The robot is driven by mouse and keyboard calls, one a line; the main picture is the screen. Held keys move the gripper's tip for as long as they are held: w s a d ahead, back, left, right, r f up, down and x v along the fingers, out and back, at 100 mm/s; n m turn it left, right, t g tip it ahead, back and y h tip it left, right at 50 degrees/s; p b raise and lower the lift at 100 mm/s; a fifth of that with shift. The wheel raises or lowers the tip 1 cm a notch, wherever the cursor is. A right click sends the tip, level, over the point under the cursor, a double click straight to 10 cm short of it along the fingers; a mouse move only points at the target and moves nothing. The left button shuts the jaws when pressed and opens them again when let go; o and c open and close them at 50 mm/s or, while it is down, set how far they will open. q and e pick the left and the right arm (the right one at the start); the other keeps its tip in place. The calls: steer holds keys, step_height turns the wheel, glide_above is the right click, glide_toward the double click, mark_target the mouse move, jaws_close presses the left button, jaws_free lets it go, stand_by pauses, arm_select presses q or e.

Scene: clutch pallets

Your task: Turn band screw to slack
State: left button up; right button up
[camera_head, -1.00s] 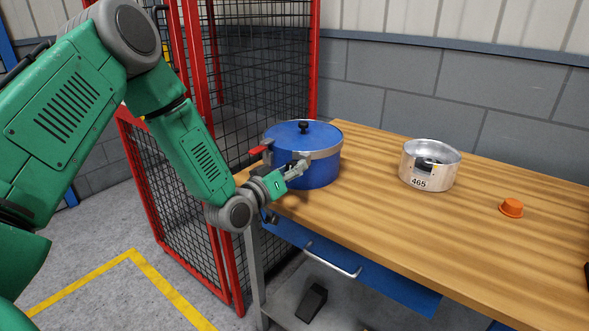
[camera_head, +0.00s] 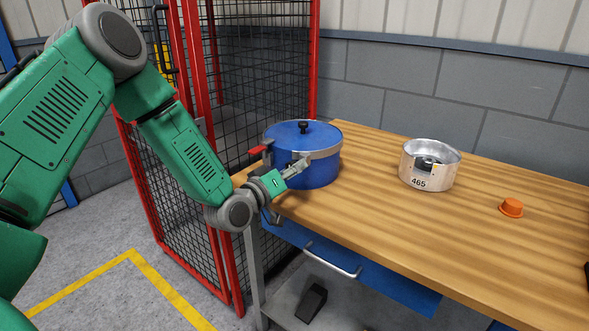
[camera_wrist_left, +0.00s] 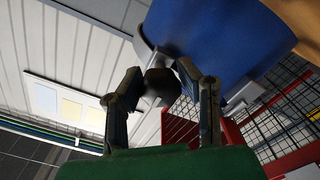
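A blue drum (camera_head: 318,173) with a blue lid and black top knob stands at the table's left end. A metal band (camera_head: 326,153) runs around its upper side, with a red lever (camera_head: 257,149) at its left. My left gripper (camera_head: 304,162) is at the band's front, its tips close to the drum. In the left wrist view, a dark knob-like screw head (camera_wrist_left: 161,82) sits between the two fingers of my left gripper (camera_wrist_left: 160,72). The fingers are very near its sides; firm contact is unclear. My right gripper is not in view.
On the wooden table (camera_head: 450,235) stand an open metal pot (camera_head: 415,165) labelled 465 and an orange cap (camera_head: 511,207). A red-framed mesh cage (camera_head: 215,150) stands behind and left of the table. The table's middle front is clear.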

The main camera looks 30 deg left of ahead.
arm_select(q)
steer(key=o, duration=0.3)
steer(key=shift+s+f, duration=0.15)
steer(key=shift+f, duration=0.15)
steer(key=shift+a+r, duration=0.1)
steer(key=shift+r, duration=0.1)
steer(key=s+a, duration=0.1)
steer(key=s, duration=1)
steer(key=shift+s, duration=0.35)
